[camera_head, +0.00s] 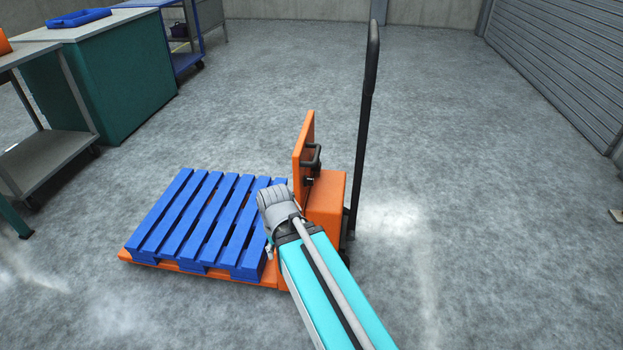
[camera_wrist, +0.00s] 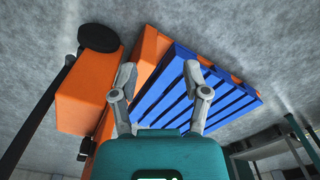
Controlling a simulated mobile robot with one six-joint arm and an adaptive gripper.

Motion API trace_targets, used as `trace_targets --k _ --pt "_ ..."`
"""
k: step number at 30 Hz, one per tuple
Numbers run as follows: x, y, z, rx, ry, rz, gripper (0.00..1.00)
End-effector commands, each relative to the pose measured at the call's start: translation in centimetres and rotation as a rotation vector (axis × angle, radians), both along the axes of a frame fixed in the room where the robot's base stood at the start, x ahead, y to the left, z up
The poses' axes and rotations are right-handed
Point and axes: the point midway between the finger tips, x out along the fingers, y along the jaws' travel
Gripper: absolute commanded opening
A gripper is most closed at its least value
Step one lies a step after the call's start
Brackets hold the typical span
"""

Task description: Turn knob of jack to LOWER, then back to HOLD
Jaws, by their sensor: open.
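The orange pallet jack (camera_head: 326,196) stands in the middle of the head view with a tall black handle (camera_head: 364,120). A black lever-like part (camera_head: 312,158) shows on its upright orange plate; I cannot tell whether it is the knob, nor its setting. My arm covers part of the jack's body. In the wrist view the jack's orange body (camera_wrist: 88,85) is at the left, with a round black part (camera_wrist: 98,38) at its top. My gripper (camera_wrist: 158,80) is open and empty, its two fingers apart over the jack and pallet.
A blue slatted pallet (camera_head: 190,215) lies on the jack's forks. A teal cabinet (camera_head: 110,75) and a grey cart (camera_head: 45,150) stand at the left, with a blue cart (camera_head: 185,45) behind. A shutter (camera_head: 565,60) is at the right. The floor right of the jack is mostly clear.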

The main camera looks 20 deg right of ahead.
Motion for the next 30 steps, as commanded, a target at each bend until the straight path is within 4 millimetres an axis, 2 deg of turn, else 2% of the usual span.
trace_targets --k 8,14,16,20,26,30 --pt "0.1 0.0 0.0 0.002 0.0 -0.004 0.6" --pt "1.0 -0.5 -0.4 0.038 0.005 -0.075 0.6" --pt "1.8 -0.3 -0.6 0.067 0.009 -0.126 0.6" --pt "3.8 -1.5 -1.1 0.146 0.024 -0.284 0.6" --pt "7.7 -4.5 -1.7 0.317 0.074 -0.613 0.6" --pt "10.5 -7.4 -1.7 0.447 0.129 -0.855 0.6"
